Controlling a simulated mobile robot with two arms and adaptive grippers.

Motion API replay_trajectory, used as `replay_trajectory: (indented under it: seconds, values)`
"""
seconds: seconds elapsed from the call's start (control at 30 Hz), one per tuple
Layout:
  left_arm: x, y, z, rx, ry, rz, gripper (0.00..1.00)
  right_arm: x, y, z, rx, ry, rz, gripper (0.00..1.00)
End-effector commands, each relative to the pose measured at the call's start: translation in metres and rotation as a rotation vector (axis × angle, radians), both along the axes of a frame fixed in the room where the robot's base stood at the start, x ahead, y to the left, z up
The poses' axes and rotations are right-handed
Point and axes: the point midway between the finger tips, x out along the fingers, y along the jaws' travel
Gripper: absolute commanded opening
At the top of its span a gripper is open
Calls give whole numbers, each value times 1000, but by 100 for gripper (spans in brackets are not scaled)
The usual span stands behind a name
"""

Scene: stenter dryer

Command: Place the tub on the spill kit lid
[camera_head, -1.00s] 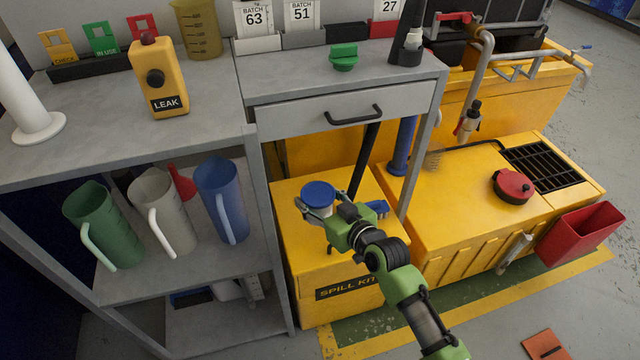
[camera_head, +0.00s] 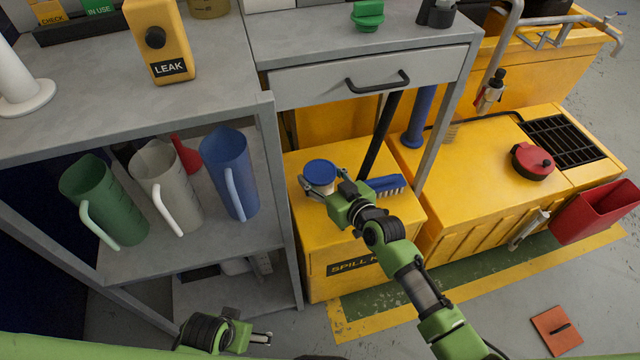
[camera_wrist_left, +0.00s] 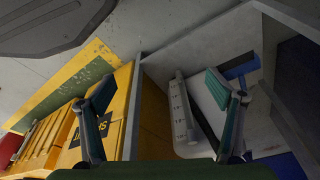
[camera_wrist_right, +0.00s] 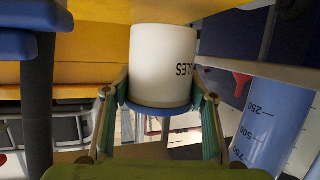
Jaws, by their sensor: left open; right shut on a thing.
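The tub is white with a blue cap and shows in the head view (camera_head: 320,174), over the spill kit lid (camera_head: 300,215). In the right wrist view the tub (camera_wrist_right: 160,60) has part of a dark word on its side. My right gripper (camera_head: 322,188) is shut on it, with one finger on each side. The tub looks upright at the lid, but I cannot tell whether its base touches. My left gripper (camera_head: 262,338) is open and empty, low at the front near the shelf unit; its spread fingers show in the left wrist view (camera_wrist_left: 165,115).
Green (camera_head: 105,200), white (camera_head: 165,190) and blue (camera_head: 228,172) jugs stand on the shelf to the left. The drawer (camera_head: 350,78) overhangs behind. The lid's front is clear.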

Motion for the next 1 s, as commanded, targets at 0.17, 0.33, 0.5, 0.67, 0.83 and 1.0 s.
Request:
replay_trajectory:
  seconds: [0.17,0.33,0.5,0.67,0.83,1.0]
  values:
    - [4,0,25,-2,-17,2,85,1,0,-20,0,-2,0,22]
    - [5,0,42,-1,-23,4,85,1,0,-29,1,-3,-1,22]
    - [5,0,45,-1,-24,4,85,1,0,-29,2,-4,-1,22]
    - [5,0,45,-1,-24,4,85,1,0,-29,1,-3,-1,22]
    - [6,0,50,-2,-28,4,85,1,0,-31,2,-4,-1,22]
    - [6,0,51,-2,-28,5,85,0,0,-32,0,0,0,69]
